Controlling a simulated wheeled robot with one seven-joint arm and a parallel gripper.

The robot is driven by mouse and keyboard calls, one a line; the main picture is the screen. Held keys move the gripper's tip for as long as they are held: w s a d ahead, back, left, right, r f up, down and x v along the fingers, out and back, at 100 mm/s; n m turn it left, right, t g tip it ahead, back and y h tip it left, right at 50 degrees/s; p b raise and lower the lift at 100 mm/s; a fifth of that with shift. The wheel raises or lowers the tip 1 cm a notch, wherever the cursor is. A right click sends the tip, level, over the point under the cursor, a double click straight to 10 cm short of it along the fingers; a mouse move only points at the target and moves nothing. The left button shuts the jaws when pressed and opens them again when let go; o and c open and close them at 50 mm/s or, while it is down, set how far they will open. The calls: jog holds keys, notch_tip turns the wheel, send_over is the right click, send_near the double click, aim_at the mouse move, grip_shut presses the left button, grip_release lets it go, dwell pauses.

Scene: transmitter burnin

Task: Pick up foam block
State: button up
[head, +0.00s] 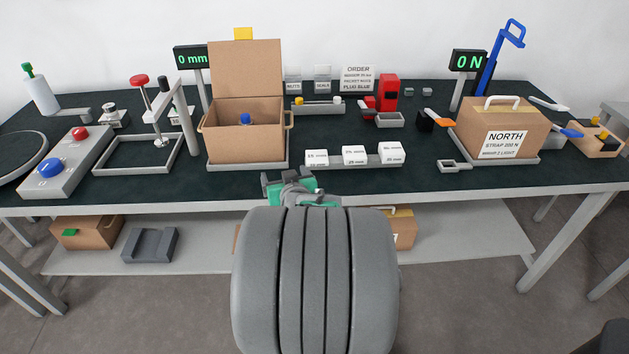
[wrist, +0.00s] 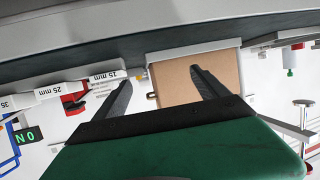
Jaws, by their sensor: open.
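The white foam blocks stand in a row on a grey tray (head: 345,167) near the front of the table. In the head view the left block (head: 317,157), the middle block (head: 354,155) and the right block (head: 391,152) sit apart. In the wrist view their labels read 15 mm (wrist: 102,78), 25 mm (wrist: 55,91) and 35 at the left edge. My gripper (wrist: 162,80) is open and empty, its two dark fingers in front of the open cardboard box (wrist: 222,70). In the head view my gripper (head: 290,186) is at the table's front edge, left of the blocks; its fingertips are hard to make out.
The open cardboard box (head: 245,145) stands behind my gripper with a blue-topped item inside. A closed box labelled NORTH (head: 530,118) is at the right. A press frame (head: 135,160) and button panel (head: 68,165) are at the left.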

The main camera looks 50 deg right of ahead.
aim_at(317, 156)
jog(key=s+d+m+h, duration=0.1)
jog(key=s+d, duration=0.1)
jog(key=s+d+f+h, duration=0.1)
jog(key=d, duration=0.2)
jog(key=s+d+m+h+b, duration=0.1)
jog(key=s+d+h, duration=0.1)
jog(key=d, duration=0.1)
jog(key=shift+s+f+m, duration=0.3)
jog(key=shift+s+f, duration=0.05)
jog(key=shift+g, duration=0.3)
jog(key=x, duration=0.6)
jog(key=shift+w+d+r, duration=0.1)
jog(key=shift+w, duration=0.4)
jog(key=c, duration=1.4)
